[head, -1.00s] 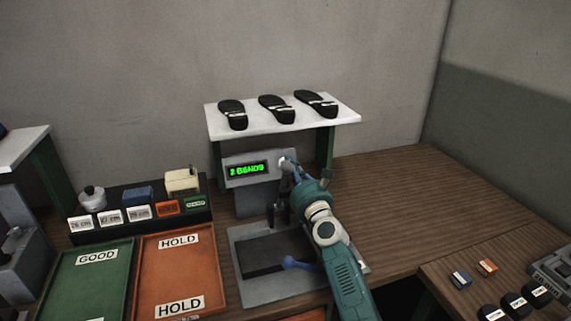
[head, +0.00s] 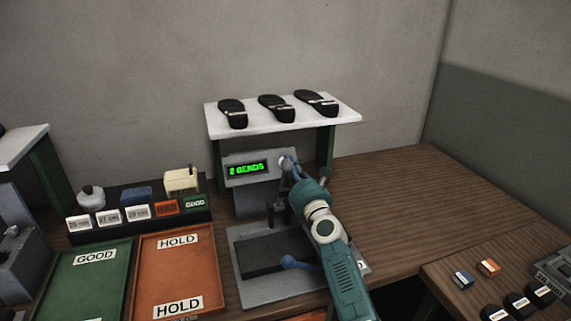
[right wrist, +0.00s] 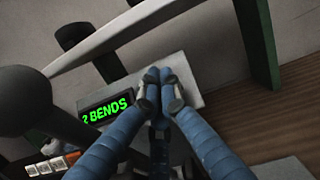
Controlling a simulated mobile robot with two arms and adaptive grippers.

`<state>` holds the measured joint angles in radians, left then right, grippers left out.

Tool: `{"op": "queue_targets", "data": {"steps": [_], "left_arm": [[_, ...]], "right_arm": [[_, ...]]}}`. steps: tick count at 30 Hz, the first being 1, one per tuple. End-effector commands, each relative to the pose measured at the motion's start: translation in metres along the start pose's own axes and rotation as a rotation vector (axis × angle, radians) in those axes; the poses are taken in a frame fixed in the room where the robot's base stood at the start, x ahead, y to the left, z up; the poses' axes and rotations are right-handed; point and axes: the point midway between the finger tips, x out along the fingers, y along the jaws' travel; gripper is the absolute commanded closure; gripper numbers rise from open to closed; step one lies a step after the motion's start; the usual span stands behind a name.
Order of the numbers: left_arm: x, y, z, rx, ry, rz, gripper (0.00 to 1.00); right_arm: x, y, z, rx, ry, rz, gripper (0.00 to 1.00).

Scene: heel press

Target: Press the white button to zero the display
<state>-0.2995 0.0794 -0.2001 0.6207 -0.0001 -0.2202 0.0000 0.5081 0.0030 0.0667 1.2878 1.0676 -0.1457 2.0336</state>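The press (head: 252,195) stands on the bench, with a green lit display (head: 246,168) that appears to read "2 BENDS". It also shows in the right wrist view (right wrist: 106,110). The white button (head: 284,163) is on the panel, right of the display. My right gripper (head: 291,163) has its fingertips at the button; I cannot tell if they touch it. In the right wrist view its blue fingers (right wrist: 158,76) meet at the tips in front of the panel, with nothing seen between them, and the button is hidden. My left gripper is not in view.
A white shelf (head: 222,130) with three black soles stands above and behind the press. A blue-knobbed lever (head: 289,262) is at the press's front. Green (head: 90,285) and orange (head: 178,270) trays lie left. The bench right of the press is clear.

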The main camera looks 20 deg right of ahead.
Motion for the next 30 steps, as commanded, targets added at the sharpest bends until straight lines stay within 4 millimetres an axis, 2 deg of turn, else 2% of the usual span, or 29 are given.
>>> {"op": "queue_targets", "data": {"steps": [30], "left_arm": [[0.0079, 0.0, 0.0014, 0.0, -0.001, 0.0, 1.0]], "right_arm": [[0.0051, 0.0001, -0.0057, 0.001, 0.001, 0.0, 1.0]]}}
